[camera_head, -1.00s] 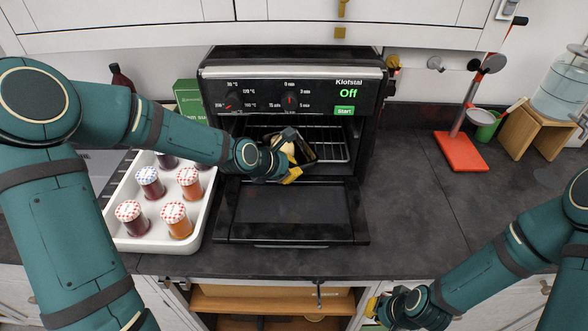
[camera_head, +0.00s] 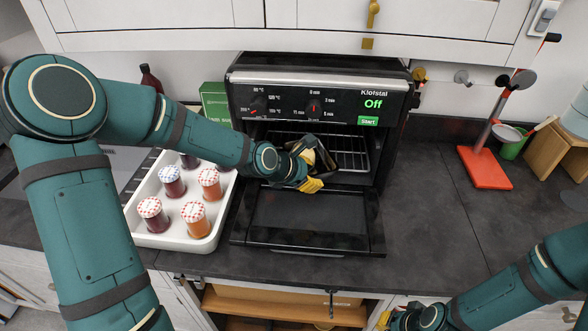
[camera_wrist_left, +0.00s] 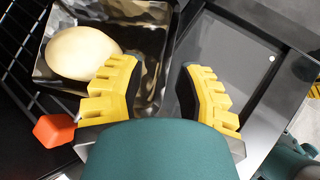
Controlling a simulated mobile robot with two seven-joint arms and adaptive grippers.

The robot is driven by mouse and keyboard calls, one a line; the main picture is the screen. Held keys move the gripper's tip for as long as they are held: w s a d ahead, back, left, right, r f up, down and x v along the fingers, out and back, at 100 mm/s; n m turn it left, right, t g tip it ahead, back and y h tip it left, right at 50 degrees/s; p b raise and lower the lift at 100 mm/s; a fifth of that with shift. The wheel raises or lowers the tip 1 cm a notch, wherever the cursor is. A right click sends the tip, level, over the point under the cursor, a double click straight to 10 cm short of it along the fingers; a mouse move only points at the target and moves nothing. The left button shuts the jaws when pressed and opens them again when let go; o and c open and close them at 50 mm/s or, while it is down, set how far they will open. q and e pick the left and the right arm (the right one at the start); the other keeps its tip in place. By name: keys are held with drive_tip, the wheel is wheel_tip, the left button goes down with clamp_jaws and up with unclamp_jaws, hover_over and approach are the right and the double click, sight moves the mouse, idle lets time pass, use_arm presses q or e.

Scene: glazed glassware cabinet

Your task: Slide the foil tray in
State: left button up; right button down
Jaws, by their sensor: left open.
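The foil tray (camera_head: 325,157), dark and shiny, sits tilted at an angle in the mouth of the open oven (camera_head: 310,95), partly over the wire rack (camera_head: 352,152). In the left wrist view the tray (camera_wrist_left: 150,45) holds a pale, rounded, egg-like item (camera_wrist_left: 82,53). My left gripper (camera_head: 311,172) is at the tray's near side. In the left wrist view its yellow fingers (camera_wrist_left: 158,95) are spread apart, the left one overlapping the tray and the right one over the dark door. My right gripper (camera_head: 388,319) is low at the bottom edge, its fingers mostly hidden.
The oven door (camera_head: 310,222) lies folded down in front. A white tray (camera_head: 146,229) with several jars stands at the left. An orange-red stand (camera_head: 485,168) is at the right, with clear counter between it and the oven. An orange block (camera_wrist_left: 53,130) shows in the wrist view.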

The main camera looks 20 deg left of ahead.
use_arm(q)
drive_tip(key=p+v, duration=0.5)
drive_tip(key=v, duration=0.6)
drive_tip(key=shift+s, duration=0.15)
drive_tip(key=shift+a, duration=0.1)
